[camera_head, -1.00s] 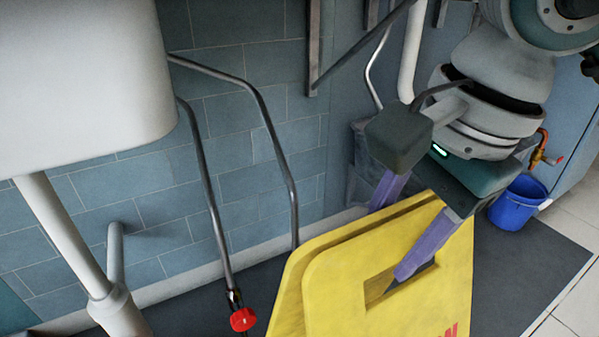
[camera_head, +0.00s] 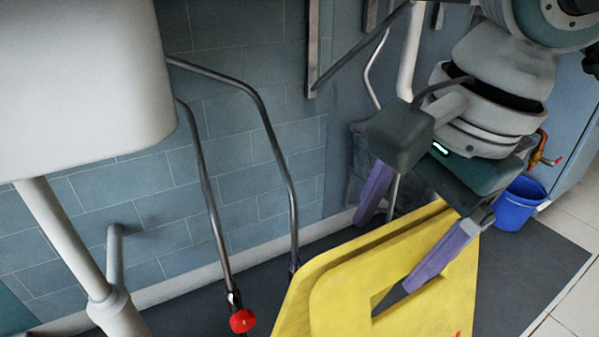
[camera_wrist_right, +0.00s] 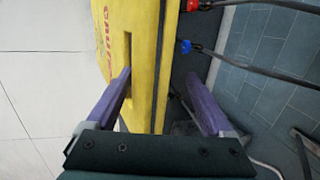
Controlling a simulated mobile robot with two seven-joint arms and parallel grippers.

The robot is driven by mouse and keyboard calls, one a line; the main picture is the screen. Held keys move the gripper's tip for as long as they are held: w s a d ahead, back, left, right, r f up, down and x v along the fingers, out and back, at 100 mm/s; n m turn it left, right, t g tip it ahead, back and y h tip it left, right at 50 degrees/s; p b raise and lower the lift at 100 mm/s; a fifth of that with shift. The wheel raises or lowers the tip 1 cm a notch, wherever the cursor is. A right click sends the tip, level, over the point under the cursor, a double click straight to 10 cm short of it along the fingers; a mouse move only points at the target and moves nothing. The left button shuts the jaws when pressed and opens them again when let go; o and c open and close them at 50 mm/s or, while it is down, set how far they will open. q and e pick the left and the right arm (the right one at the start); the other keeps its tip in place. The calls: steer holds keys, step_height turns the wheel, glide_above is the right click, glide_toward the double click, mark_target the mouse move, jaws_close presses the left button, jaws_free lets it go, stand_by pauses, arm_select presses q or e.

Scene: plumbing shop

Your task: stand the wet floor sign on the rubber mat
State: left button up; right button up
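The yellow wet floor sign (camera_head: 455,275) is folded and roughly upright, with a slot near its top. Its lower part is cut off in the head view. In the right wrist view the sign (camera_wrist_right: 145,30) lies between my fingers. My right gripper (camera_head: 386,255) is open around the sign's top, one finger at each side; the near finger's tip overlaps the slot. The fingers stand wide apart in the right wrist view (camera_wrist_right: 158,73). The dark rubber mat (camera_head: 535,270) lies on the floor behind and beside the sign. Whether the sign's feet touch it is hidden. My left gripper is out of view.
A white basin (camera_head: 80,75) with a pipe below stands at the left. Metal pipes with a red valve (camera_head: 242,320) run down the tiled wall. A blue bucket (camera_head: 517,203) stands at the right under a copper tap (camera_head: 541,157). Pale floor tiles lie at far right.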

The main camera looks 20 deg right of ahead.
steer(key=p+v, duration=0.4)
steer(key=v, duration=0.6)
steer(key=shift+d+r, duration=0.1)
steer(key=shift+r, duration=0.3)
steer(key=shift+s+r+p, duration=0.2)
steer(key=shift+r+p, duration=0.15)
steer(key=shift+r, duration=0.1)
